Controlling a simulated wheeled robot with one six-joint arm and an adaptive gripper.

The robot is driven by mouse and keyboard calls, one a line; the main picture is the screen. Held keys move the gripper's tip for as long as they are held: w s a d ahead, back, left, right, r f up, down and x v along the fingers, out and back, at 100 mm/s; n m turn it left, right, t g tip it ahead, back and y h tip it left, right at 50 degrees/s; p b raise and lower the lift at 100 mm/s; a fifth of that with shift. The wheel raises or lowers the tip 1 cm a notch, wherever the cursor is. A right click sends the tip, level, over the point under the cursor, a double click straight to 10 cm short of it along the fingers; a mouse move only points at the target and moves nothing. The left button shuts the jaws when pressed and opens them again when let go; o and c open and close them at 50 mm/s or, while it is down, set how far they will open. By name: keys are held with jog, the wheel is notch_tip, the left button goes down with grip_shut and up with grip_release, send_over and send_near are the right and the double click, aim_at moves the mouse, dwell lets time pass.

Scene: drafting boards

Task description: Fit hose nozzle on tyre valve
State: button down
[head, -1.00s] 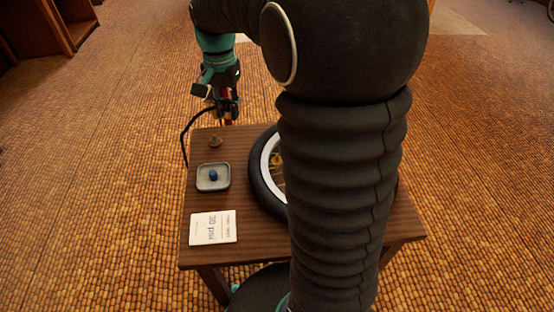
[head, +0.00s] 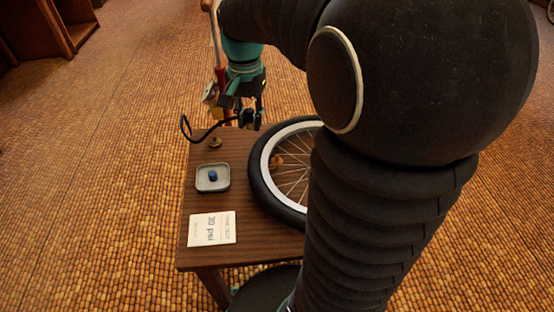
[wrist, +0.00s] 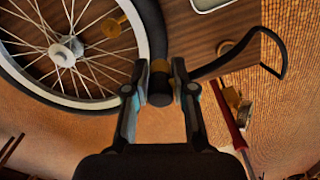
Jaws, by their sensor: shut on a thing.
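My gripper (head: 250,118) is shut on the black hose nozzle (wrist: 159,92), above the back of the wooden table. In the wrist view the nozzle sits between the two fingertips, and its black hose (head: 190,132) loops off to the side. The wheel with black tyre (head: 258,185) and white rim lies flat on the table, to the right of and nearer than the gripper. A brass-coloured piece, seemingly the valve (head: 277,160), shows inside the rim; it also shows in the wrist view (wrist: 114,27). The nozzle is apart from it. My arm hides the wheel's right part.
A red pump (head: 219,76) with a brass-coloured gauge stands behind the table. A small brown knob (head: 214,142), a grey tray (head: 201,186) holding a blue cap (head: 213,176), and a "30 psi" card (head: 212,229) lie along the table's left side.

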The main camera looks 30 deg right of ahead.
send_over(277, 157)
dwell(0.9)
jog(key=shift+f+b, duration=1.45)
jog(key=shift+f, duration=0.6)
jog(key=shift+f+b, duration=0.8)
jog(key=shift+f, duration=0.6)
jog(key=c, duration=0.9)
grip_release()
jog(key=shift+r, duration=0.1)
